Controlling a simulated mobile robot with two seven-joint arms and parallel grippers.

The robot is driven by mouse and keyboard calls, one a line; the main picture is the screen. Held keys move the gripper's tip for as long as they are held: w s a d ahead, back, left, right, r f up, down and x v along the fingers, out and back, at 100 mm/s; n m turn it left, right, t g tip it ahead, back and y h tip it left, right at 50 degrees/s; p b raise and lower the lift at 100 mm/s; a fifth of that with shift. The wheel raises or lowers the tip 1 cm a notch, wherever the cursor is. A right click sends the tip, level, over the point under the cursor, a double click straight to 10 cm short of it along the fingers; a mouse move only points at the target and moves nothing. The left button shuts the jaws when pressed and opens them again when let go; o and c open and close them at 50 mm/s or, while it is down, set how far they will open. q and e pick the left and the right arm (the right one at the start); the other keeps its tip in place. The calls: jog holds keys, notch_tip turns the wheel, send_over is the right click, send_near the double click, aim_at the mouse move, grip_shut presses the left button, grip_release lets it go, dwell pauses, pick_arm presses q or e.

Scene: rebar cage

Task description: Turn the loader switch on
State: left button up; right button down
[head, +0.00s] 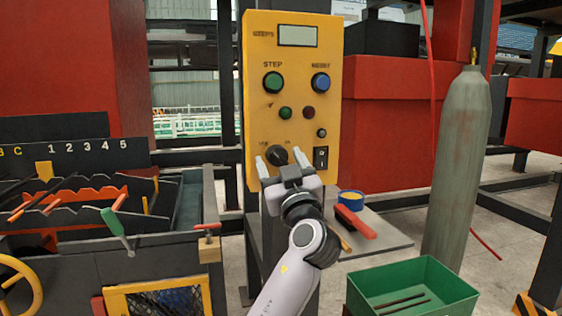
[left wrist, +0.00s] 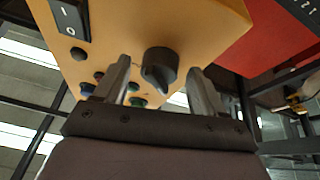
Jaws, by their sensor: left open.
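A yellow control panel (head: 255,95) stands upright in the head view. Low on it is a black rotary knob (head: 277,154) with small, unreadable labels above it. My left gripper (head: 281,161) is open at the panel's lower part, its fingers on either side of the knob. In the left wrist view, the knob (left wrist: 159,64) shows between the two separated fingers (left wrist: 158,80); I cannot tell whether they touch it. A black rocker switch (head: 321,157) is right of the knob; it also shows in the left wrist view (left wrist: 70,17). My right gripper is out of view.
Green and blue buttons and small lamps sit higher on the panel. A grey gas cylinder (head: 458,160) stands at the right. A green bin (head: 420,285) is at the lower right. A rack with tools (head: 80,195) fills the left.

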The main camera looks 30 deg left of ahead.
pick_arm(q)
jog(key=c, duration=1.1)
jog(key=shift+o, duration=0.2)
